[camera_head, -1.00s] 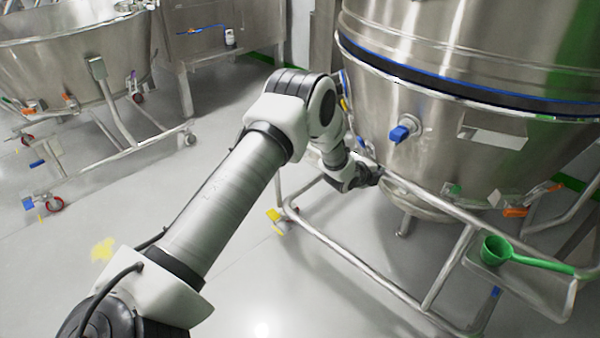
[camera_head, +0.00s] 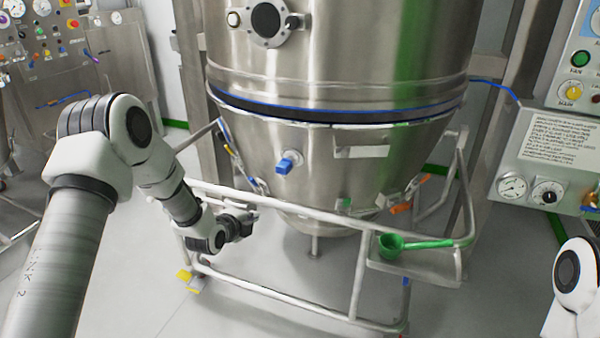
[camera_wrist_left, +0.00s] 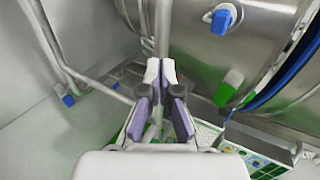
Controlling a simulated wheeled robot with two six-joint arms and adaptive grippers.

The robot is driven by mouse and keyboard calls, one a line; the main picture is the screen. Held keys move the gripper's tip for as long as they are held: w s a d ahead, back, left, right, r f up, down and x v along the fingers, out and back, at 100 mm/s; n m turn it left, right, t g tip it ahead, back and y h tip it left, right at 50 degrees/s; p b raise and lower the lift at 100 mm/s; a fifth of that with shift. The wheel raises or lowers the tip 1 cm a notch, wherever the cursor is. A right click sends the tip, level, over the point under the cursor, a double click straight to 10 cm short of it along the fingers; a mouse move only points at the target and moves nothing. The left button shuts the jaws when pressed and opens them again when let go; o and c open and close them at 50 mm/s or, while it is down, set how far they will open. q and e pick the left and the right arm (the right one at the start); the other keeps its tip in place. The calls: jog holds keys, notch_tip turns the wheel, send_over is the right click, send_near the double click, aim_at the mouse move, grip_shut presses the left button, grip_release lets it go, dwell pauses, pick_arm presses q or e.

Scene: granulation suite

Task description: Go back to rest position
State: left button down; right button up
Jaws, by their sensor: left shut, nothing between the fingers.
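My left gripper (camera_head: 244,222) shows in the head view in front of the steel bowl's trolley, close to its front rail. It is shut and holds nothing. In the left wrist view its two fingers (camera_wrist_left: 161,72) are together, with the steel bowl (camera_wrist_left: 205,50) beyond them. My right arm (camera_head: 575,285) shows only in part at the right edge of the head view; its gripper is out of view.
The large steel bowl (camera_head: 330,165) stands on a tubular trolley (camera_head: 300,302). A green scoop (camera_head: 405,243) lies on the trolley's small side shelf (camera_head: 430,265). A control panel with gauges (camera_head: 540,150) is at the right. Grey floor (camera_head: 150,270) is open at the lower left.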

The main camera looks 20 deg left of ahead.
pick_arm(q)
jog(key=s+d+f+n+g+p, duration=0.1)
jog(key=s+d+f+g+p, duration=0.2)
jog(key=s, duration=0.5)
jog(key=s+d+f+n+g+p, duration=0.1)
jog(key=s+d+f+g+p, duration=0.15)
jog(key=s+f, duration=0.45)
jog(key=s+d+f+n+g+p, duration=0.1)
jog(key=s+d+f+g+p, duration=0.2)
jog(key=s, duration=0.5)
jog(key=s+d+n+g, duration=0.1)
jog(key=s+n+g, duration=0.3)
jog(key=s+n, duration=1.2)
jog(key=s, duration=0.3)
jog(key=shift+r, duration=0.15)
